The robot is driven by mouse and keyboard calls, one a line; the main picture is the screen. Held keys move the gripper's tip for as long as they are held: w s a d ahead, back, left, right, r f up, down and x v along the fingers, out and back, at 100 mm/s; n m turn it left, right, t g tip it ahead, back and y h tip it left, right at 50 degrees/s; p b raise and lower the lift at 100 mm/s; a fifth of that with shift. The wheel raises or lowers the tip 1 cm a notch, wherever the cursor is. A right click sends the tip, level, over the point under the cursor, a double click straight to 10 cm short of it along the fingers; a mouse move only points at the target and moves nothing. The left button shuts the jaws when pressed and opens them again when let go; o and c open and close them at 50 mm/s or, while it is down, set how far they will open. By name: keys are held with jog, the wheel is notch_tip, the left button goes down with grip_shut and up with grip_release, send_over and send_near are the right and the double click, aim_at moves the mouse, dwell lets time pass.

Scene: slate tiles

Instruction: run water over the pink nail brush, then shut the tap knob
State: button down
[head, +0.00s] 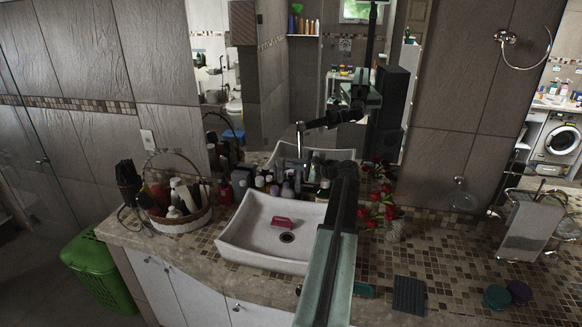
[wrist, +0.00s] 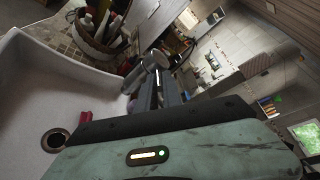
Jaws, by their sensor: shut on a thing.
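The pink nail brush (head: 283,222) lies in the white sink basin (head: 244,245), just behind the dark drain. Part of it shows in the wrist view (wrist: 85,118), cut off by my gripper's body. The metal tap (head: 300,140) stands behind the basin. My gripper (head: 292,162) is at the tap, above the basin's back edge. In the wrist view my gripper's dark fingers (wrist: 157,92) are shut at the grey tap knob (wrist: 158,60). The gripper hides much of the knob and tap. I cannot make out running water.
A basket of bottles (head: 180,222) stands left of the basin, with small bottles (head: 265,183) along its back. Red flowers in a vase (head: 390,225) stand close right of my arm. A dark pad (head: 409,295) and round tins (head: 496,296) lie on the right counter. A mirror rises behind.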

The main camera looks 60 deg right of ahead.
jog(key=shift+d+n+y, duration=0.3)
jog(key=shift+n+y, duration=0.3)
jog(key=shift+y, duration=0.1)
jog(key=shift+a, duration=0.1)
jog(key=c, duration=1.5)
grip_release()
jog(key=p+v, duration=0.1)
jog(key=v, duration=0.6)
jog(key=shift+s+p, duration=0.3)
jog(key=shift+s, duration=0.1)
